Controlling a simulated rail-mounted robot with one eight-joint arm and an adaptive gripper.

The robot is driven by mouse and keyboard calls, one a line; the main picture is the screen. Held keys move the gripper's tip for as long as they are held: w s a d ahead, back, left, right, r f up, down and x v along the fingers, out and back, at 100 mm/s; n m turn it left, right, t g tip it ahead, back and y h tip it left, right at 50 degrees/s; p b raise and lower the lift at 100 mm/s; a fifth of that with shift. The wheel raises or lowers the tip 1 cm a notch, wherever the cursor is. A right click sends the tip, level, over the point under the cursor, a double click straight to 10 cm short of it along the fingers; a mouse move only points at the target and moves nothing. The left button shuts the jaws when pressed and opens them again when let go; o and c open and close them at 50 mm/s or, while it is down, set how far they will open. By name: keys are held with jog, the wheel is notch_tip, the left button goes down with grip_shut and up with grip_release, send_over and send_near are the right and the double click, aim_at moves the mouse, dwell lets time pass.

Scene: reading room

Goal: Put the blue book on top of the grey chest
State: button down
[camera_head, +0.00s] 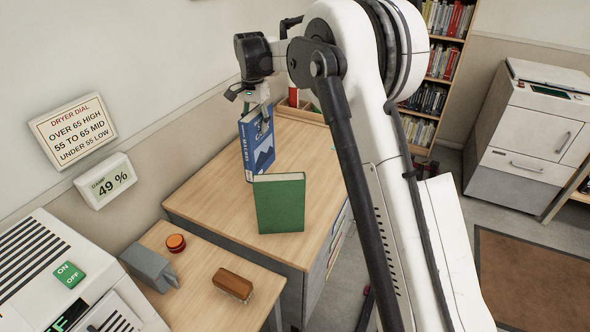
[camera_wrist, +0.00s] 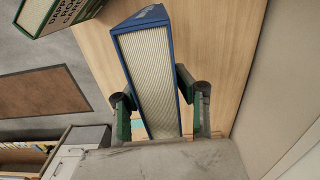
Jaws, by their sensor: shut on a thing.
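The blue book (camera_head: 257,150) is upright in my gripper (camera_head: 264,118), above the wooden top of a grey-sided chest with drawers (camera_head: 318,205). I cannot tell whether its lower edge touches the top. In the wrist view, my gripper's fingers (camera_wrist: 160,106) are on both sides of the blue book (camera_wrist: 150,75), with its pale page edges facing the camera. A green book (camera_head: 279,203) stands upright on the same top, in front and slightly right of the blue book. It also shows in the wrist view's upper left corner (camera_wrist: 62,14).
A lower wooden table (camera_head: 200,280) in front holds an orange-red round thing (camera_head: 176,243), a brown brush (camera_head: 233,284) and a grey object (camera_head: 148,268). A wooden tray (camera_head: 300,111) is at the chest's far end. A bookcase (camera_head: 432,95) and a white machine (camera_head: 530,130) stand right.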

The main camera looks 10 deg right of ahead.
jog(key=w+d+f+p, duration=0.2)
jog(key=w+d+f, duration=0.3)
jog(key=d+f, duration=0.6)
jog(key=shift+d+f+p, duration=0.2)
jog(key=shift+d+p, duration=0.2)
jog(key=shift+f, duration=0.15)
jog(key=c, duration=1.8)
grip_release()
jog(key=shift+f, duration=0.1)
jog(key=o, duration=0.5)
jog(key=shift+c, duration=0.2)
